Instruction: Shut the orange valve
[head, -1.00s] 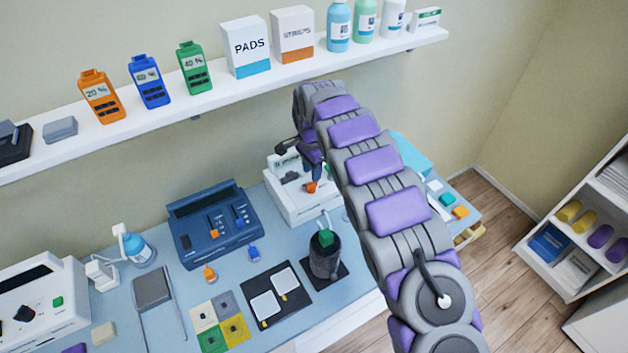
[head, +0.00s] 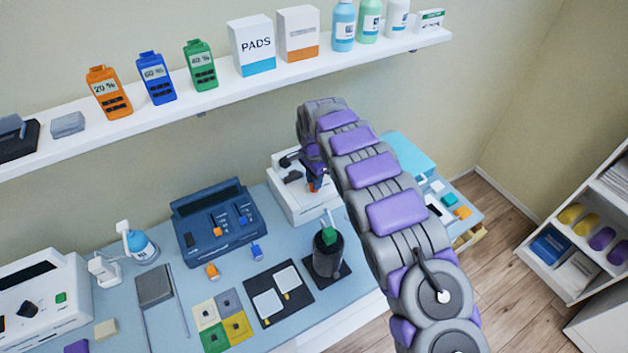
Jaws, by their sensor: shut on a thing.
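The orange valve (head: 316,187) shows as a small orange patch on the right part of the white device (head: 294,208) at the back of the bench. My gripper (head: 315,180) reaches down over this device and is shut on the orange valve. The fingers and my arm hide most of the valve, so its turned angle cannot be told.
A dark blue console (head: 214,222) stands left of the white device. A black cup with a green top (head: 328,252) stands in front. A teal box (head: 410,157) is behind my arm. A wall shelf (head: 215,92) with bottles and boxes runs above.

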